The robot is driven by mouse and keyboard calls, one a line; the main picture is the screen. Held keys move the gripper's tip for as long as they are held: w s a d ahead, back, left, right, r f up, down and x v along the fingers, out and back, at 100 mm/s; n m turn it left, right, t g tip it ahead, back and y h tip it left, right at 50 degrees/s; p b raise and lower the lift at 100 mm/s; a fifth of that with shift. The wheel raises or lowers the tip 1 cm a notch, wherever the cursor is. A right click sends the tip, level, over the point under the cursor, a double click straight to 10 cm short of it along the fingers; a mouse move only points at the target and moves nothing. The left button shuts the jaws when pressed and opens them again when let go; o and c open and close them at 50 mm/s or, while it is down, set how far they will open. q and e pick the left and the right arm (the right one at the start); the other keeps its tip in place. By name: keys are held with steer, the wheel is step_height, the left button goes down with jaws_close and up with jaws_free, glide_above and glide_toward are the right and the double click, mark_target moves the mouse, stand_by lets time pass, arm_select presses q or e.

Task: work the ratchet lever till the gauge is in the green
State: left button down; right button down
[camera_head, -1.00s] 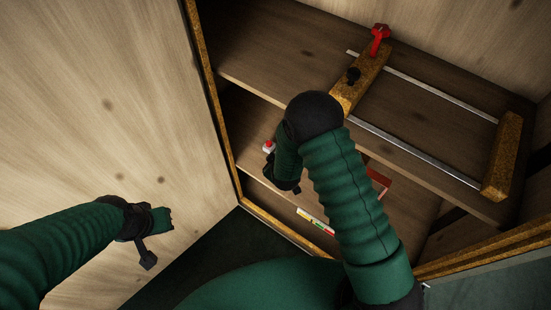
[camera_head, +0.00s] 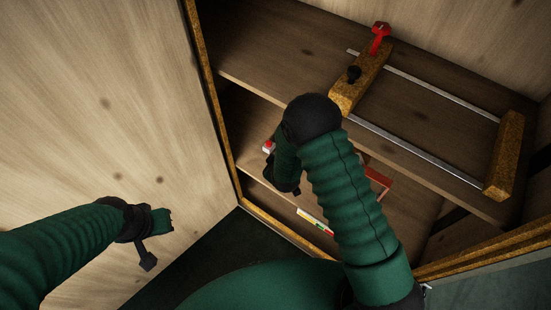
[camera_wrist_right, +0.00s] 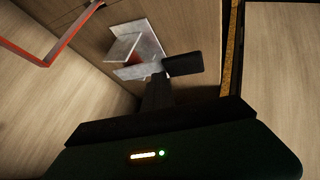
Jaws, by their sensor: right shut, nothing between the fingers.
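A strip gauge with red, yellow and green bands (camera_head: 315,221) sits at the front edge of the lower shelf; its pointer is too small to read. A small white part with a red top (camera_head: 268,147) shows just left of my right forearm. My right gripper (camera_head: 290,188) is low inside the cabinet, mostly hidden by my own arm. In the right wrist view it is shut and empty (camera_wrist_right: 180,65), close to a grey metal bracket (camera_wrist_right: 145,48) with some red behind it. I cannot tell whether they touch. No lever can be made out for sure. My left gripper (camera_head: 152,245) hangs before the pale panel.
The upper shelf (camera_head: 270,60) holds a frame of cork-coloured blocks (camera_head: 505,155) and metal rails, with a red knob (camera_head: 380,35). A red frame (camera_head: 378,182) is on the lower shelf, right of my arm. A pale panel (camera_head: 90,90) stands left.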

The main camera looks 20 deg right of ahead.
steer(key=shift+s+a+f, duration=0.25)
steer(key=shift+s+f, duration=0.05)
steer(key=shift+f, duration=0.25)
steer(key=shift+r, duration=0.1)
steer(key=shift+w+r+p, duration=0.1)
steer(key=shift+r+p, duration=1.7)
steer(key=shift+r, duration=0.4)
steer(key=shift+w+d+r, duration=0.1)
steer(key=shift+w, duration=0.05)
steer(key=shift+r+p, duration=0.35)
steer(key=shift+p, duration=0.05)
step_height(320, 180, up, 4)
steer(key=p, duration=0.3)
steer(key=shift+w+d+r+p, duration=0.1)
steer(key=shift+d+r+p, duration=0.05)
steer(key=shift+p, duration=0.15)
